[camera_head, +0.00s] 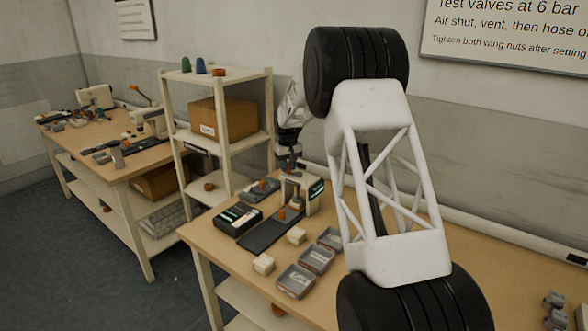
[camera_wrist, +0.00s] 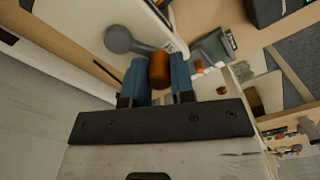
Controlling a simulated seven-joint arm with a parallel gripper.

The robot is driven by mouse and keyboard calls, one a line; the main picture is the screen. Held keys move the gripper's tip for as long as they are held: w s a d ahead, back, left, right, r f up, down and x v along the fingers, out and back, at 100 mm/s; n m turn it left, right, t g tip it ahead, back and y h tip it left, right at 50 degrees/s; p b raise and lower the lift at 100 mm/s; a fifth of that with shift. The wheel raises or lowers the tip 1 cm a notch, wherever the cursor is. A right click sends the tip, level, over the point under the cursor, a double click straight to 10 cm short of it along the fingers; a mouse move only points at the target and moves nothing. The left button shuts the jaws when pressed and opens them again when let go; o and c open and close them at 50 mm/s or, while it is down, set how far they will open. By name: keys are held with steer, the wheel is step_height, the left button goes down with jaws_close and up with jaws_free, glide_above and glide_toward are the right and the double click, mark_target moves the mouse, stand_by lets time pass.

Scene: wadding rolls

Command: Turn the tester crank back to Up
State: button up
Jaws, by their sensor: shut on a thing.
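The tester (camera_head: 315,196), a pale upright unit with a dark green-marked face, stands on the near bench by the shelf rack. In the wrist view its crank has a round grey hub (camera_wrist: 118,39) against a cream panel and an orange knob (camera_wrist: 159,72). My gripper (camera_wrist: 158,84) has its two blue fingers on either side of the orange knob, shut on it. In the head view my gripper (camera_head: 290,167) is small, above and behind the tester, and the crank cannot be made out there. I cannot read the crank's position marks.
On the bench (camera_head: 222,245) lie a dark mat (camera_head: 270,232), a black case (camera_head: 237,219), small cream blocks (camera_head: 264,264) and several grey trays (camera_head: 296,281). A shelf rack (camera_head: 228,145) with a cardboard box stands close left of my gripper. My arm blocks the middle right.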

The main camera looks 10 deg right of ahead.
steer(key=shift+s+a, duration=0.1)
steer(key=shift+s, duration=0.3)
steer(key=shift+s, duration=0.1)
steer(key=shift+s+d, duration=0.25)
steer(key=shift+s, duration=0.95)
steer(key=shift+s+d, duration=0.75)
steer(key=shift+d, duration=0.05)
steer(key=shift+s+d, duration=0.1)
steer(key=shift+s, duration=0.1)
